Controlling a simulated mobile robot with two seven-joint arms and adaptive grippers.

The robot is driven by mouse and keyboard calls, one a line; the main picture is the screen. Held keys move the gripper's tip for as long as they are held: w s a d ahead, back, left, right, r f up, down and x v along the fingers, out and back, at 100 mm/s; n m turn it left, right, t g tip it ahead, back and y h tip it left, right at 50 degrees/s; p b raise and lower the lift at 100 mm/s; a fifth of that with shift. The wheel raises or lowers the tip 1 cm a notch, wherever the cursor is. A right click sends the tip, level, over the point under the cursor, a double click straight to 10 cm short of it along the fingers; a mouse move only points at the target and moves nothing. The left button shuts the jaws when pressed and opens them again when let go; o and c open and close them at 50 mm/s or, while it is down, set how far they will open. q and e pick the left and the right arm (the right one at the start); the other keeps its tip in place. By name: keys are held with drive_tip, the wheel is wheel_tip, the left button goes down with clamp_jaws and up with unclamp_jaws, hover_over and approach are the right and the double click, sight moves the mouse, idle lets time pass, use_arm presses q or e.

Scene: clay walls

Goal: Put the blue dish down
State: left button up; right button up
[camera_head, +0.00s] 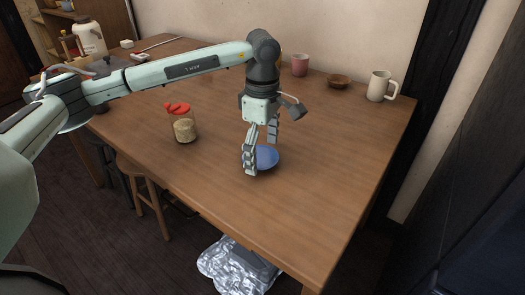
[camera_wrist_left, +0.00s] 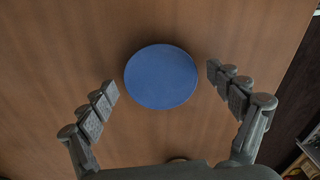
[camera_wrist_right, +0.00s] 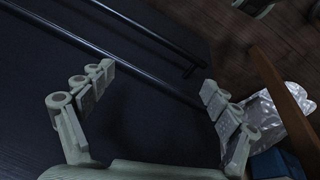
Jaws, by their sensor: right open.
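The blue dish (camera_head: 266,157) lies flat on the wooden table (camera_head: 320,190), near its middle front. My left gripper (camera_head: 261,144) points down just above the dish in the head view and hides part of it. In the left wrist view the round dish (camera_wrist_left: 161,77) lies ahead of and between the spread fingers of the gripper (camera_wrist_left: 162,84), with clear gaps on both sides. That gripper is open and empty. My right gripper (camera_wrist_right: 156,82) shows only in its own wrist view. It is open and empty, away from the dish.
A glass jar with a red lid (camera_head: 184,125) stands left of the dish. A pink cup (camera_head: 300,65), a brown bowl (camera_head: 339,81) and a cream mug (camera_head: 380,86) stand along the back. A stool (camera_head: 142,190) is by the table. The table's right part is clear.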

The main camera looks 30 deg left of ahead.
sight(262, 158)
drive_tip(key=shift+f, duration=0.1)
drive_tip(key=shift+s, duration=0.1)
use_arm(q)
drive_tip(key=shift+r, duration=0.2)
wheel_tip(262, 158, up, 2)
drive_tip(key=shift+r, duration=0.15)
wheel_tip(262, 158, up, 10)
use_arm(e)
drive_tip(key=shift+r, duration=0.35)
use_arm(q)
drive_tip(key=shift+f, duration=0.25)
use_arm(e)
drive_tip(key=shift+s, duration=0.15)
